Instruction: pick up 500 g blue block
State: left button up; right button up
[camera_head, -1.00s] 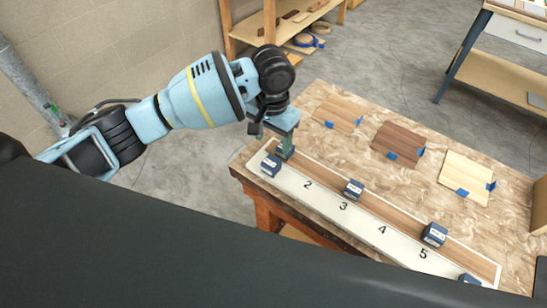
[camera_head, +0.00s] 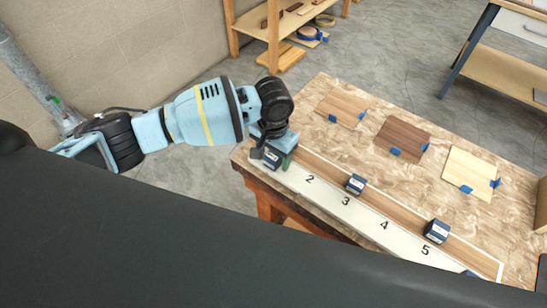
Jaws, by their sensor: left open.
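Several small dark blue blocks with pale label faces stand along a numbered white strip (camera_head: 330,203) with a wood-coloured band on the table. One block (camera_head: 272,158) is at the strip's left end; others are near 3 (camera_head: 355,184), near 5 (camera_head: 436,231) and, mostly hidden, at the lower right end. The weight on the labels is too small to read. My left gripper (camera_head: 275,153) is open and down at the left-end block, its fingers around or just beside it; the arm partly covers this. My right gripper is not in view.
Three wood sample boards with blue tape lie at the back of the table: light brown (camera_head: 341,106), dark brown (camera_head: 402,139) and pale (camera_head: 470,172). A wooden shelf (camera_head: 275,35) stands behind. My dark body covers the lower part of the view.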

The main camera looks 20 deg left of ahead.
aim_at(274, 154)
pick_arm(q)
jog(key=shift+r, duration=0.1)
grip_shut()
dwell(0.3)
jog(key=shift+w, duration=0.1)
jog(key=shift+r, duration=0.65)
notch_tip(274, 154, up, 2)
jog(key=shift+r, duration=0.25)
jog(key=s+d+r+p, duration=0.1)
jog(key=s+d, duration=0.8)
jog(key=s, duration=0.4)
jog(key=shift+d+r, duration=0.15)
jog(key=shift+d, duration=0.2)
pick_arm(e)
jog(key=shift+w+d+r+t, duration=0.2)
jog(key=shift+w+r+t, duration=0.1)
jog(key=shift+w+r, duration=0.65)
